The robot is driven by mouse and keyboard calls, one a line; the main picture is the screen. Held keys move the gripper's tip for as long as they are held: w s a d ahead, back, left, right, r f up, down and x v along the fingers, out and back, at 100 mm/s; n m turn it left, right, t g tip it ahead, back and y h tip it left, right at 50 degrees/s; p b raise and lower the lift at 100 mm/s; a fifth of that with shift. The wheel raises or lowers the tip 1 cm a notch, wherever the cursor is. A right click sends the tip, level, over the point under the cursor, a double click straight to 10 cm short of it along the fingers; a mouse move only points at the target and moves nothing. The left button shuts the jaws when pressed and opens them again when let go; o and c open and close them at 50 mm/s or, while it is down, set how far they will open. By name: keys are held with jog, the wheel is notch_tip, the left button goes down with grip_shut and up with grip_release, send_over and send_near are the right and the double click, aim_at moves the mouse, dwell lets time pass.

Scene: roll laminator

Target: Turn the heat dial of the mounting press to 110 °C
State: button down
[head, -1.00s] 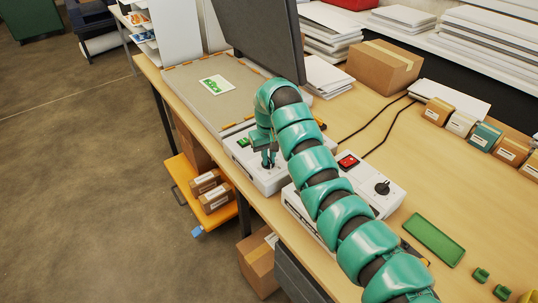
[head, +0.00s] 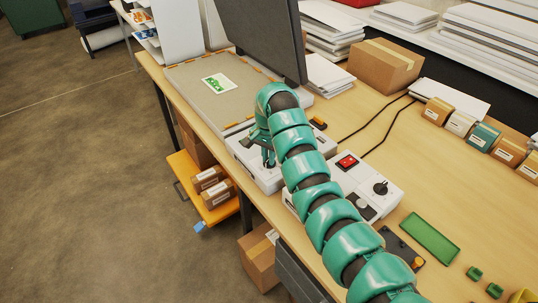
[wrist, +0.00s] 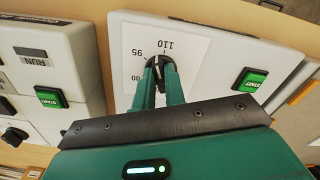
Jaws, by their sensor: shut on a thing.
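The mounting press (head: 183,82) stands open at the table's left end, its dark lid raised and a small green print on its bed. Its white control box (head: 270,182) is at the front. In the wrist view, the black heat dial (wrist: 152,63) sits on a white scale plate (wrist: 190,45) reading 80, 95 and 110. My gripper (wrist: 158,78) is shut on the dial knob; its fingers hide part of it. The pointer seems to be near the 110 side, but its exact reading is hard to tell. In the head view my gripper (head: 267,158) is over the control box.
A green START button (wrist: 250,80) is right of the dial in the wrist view. A second white control unit (head: 365,175) with a red switch and black knob stands close to my arm. A green tray (head: 430,238) and a cardboard box (head: 384,66) are on the table.

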jog(key=shift+w+m, duration=0.1)
jog(key=shift+m, duration=2.1)
jog(key=c, duration=1.5)
grip_release()
jog(key=shift+o, duration=0.2)
jog(key=shift+r, duration=0.15)
notch_tip(320, 180, up, 17)
jog(key=shift+b, duration=0.35)
jog(key=shift+r, duration=0.1)
